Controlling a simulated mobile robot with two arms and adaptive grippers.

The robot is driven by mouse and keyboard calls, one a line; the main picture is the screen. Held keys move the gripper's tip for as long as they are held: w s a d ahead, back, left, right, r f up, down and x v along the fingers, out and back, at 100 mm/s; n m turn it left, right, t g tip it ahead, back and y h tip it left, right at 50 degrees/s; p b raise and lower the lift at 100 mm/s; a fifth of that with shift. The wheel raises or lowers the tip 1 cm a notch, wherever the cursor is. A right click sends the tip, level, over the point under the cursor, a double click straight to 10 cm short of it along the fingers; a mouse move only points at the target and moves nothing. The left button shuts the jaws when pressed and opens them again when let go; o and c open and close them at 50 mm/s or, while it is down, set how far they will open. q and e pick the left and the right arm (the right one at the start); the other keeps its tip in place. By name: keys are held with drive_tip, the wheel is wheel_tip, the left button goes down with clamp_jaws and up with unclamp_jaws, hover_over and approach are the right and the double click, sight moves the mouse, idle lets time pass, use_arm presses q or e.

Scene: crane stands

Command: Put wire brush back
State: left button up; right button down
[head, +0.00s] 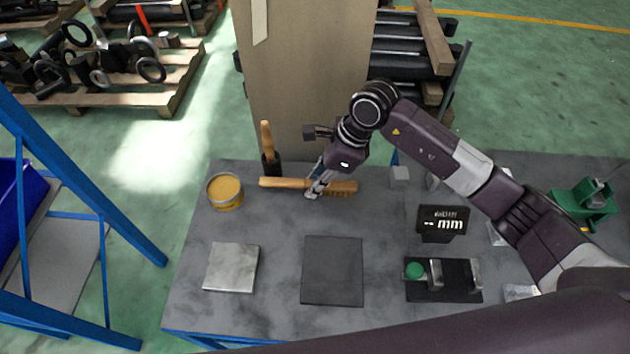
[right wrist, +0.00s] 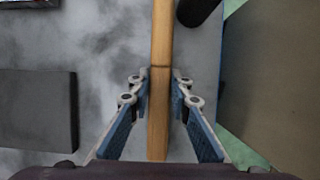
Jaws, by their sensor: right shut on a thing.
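The wire brush (head: 283,183) is a long wooden brush lying crosswise near the back edge of the grey table. Its bristle end points right and its plain handle end points left. My right gripper (head: 315,191) reaches down from above and is shut on the brush near its middle. In the right wrist view, the wooden brush (right wrist: 160,45) runs between the two blue-padded fingers of the right gripper (right wrist: 161,85). I cannot tell whether the brush touches the table. My left gripper is not in view.
A dark holder (head: 270,164) with an upright wooden handle (head: 266,135) stands left behind the brush. A yellow-filled tin (head: 225,192) is at the left. A metal plate (head: 231,268), a dark plate (head: 332,271), a display (head: 442,221) and a black fixture (head: 440,290) lie nearer.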

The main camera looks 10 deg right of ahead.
drive_tip(key=c, duration=1.8)
unclamp_jaws()
drive_tip(key=shift+o, duration=0.2)
drive_tip(key=shift+r, duration=0.1)
drive_tip(key=b+v, duration=0.3)
drive_tip(key=v, duration=0.8)
drive_tip(key=shift+d, duration=0.1)
drive_tip(key=shift+d+r, duration=0.15)
drive_tip(key=shift+r, duration=0.3)
